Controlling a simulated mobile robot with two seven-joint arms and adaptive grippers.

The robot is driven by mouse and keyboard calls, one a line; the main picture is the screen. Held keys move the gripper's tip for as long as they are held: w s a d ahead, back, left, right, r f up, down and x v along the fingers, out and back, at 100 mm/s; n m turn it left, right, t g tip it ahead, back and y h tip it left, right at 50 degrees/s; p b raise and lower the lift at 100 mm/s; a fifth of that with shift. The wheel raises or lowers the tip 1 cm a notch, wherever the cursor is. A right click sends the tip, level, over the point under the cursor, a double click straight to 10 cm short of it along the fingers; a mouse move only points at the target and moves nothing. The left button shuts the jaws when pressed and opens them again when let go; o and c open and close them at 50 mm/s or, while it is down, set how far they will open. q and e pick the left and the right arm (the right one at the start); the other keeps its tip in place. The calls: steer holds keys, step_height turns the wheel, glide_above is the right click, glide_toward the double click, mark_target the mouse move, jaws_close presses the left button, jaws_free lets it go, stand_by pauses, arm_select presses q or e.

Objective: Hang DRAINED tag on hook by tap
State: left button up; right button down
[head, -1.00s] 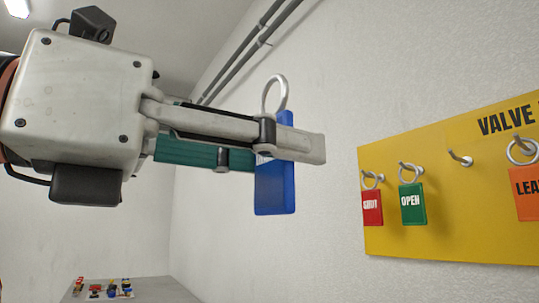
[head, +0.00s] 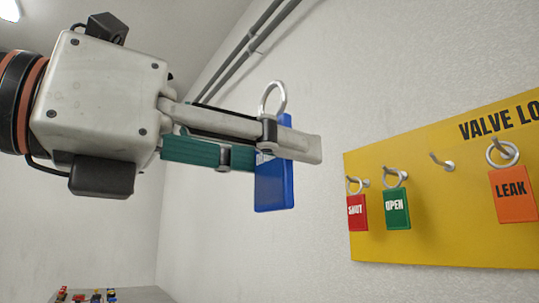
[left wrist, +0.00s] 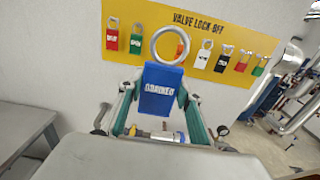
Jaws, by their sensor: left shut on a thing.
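The blue DRAINED tag (head: 273,183) hangs upright in my left gripper (head: 290,148), which is shut on it. Its metal ring (head: 273,98) stands above the fingers. In the left wrist view the tag (left wrist: 160,92) shows its white lettering, with the ring (left wrist: 171,46) on top. The gripper is in the air, left of the yellow VALVE LOCK-OFF board in the head view. An empty hook (head: 441,161) sticks out of the board between the OPEN and LEAK tags. No tap can be made out clearly, nor a hook beside one. My right gripper is not in view.
The yellow board (head: 420,235) on the white wall carries a red SHUT tag (head: 357,212), a green OPEN tag (head: 396,208), and an orange LEAK tag (head: 513,195). Pipes (left wrist: 297,115) stand at the right in the left wrist view. A grey table (left wrist: 20,130) is at the left.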

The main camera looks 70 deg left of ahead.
arm_select(q)
steer(key=shift+w+a, duration=0.1)
steer(key=shift+w, duration=0.4)
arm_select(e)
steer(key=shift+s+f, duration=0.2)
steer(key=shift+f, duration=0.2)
arm_select(q)
steer(key=shift+w+a+b, duration=0.15)
steer(key=shift+w+b, duration=0.35)
steer(key=shift+w, duration=0.05)
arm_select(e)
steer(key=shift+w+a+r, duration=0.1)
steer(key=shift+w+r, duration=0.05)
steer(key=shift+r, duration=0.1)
arm_select(q)
steer(key=shift+w+a, duration=0.15)
steer(key=shift+w, duration=0.4)
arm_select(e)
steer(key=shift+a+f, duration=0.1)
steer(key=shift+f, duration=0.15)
arm_select(q)
steer(key=shift+w+a+b, duration=0.1)
steer(key=shift+w+b, duration=0.35)
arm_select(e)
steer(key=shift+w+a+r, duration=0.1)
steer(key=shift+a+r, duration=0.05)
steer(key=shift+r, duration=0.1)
